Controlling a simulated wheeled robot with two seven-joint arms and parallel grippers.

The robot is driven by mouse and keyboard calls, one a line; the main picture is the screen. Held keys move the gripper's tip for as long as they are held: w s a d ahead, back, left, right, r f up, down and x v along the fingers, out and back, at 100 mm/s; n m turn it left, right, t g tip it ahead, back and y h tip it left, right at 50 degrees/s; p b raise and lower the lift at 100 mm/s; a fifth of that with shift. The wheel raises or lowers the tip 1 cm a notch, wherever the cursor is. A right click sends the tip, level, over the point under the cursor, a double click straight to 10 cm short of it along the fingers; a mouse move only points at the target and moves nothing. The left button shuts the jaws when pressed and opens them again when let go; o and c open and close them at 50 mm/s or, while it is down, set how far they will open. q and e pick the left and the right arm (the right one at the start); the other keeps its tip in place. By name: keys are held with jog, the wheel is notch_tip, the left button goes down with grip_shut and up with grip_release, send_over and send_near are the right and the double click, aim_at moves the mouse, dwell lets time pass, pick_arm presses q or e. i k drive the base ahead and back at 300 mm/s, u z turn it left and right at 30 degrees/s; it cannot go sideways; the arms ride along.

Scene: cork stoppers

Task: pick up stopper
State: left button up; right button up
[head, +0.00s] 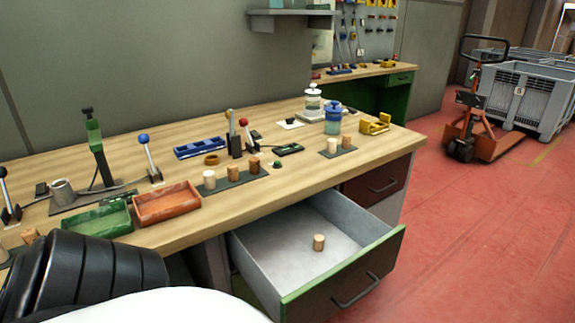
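A light brown cork stopper (319,242) stands upright in the open drawer (285,228), near its front right part. Three more stoppers stand in a row on a dark strip on the bench: a pale one (209,180), a brown one (232,173) and a darker brown one (253,166). Two others, a pale one (332,146) and a brown one (346,142), stand on a second dark strip to the right. Another brown stopper (30,236) shows at the far left, partly hidden by a black ribbed part in front. Neither gripper is in view.
The wooden bench (300,170) carries a green tray (100,218), an orange tray (168,204), upright levers and a blue jar (333,118). The drawer's green-edged front (345,272) juts out into the room.

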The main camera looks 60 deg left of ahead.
aim_at(319, 240)
jog(key=u, duration=2.05)
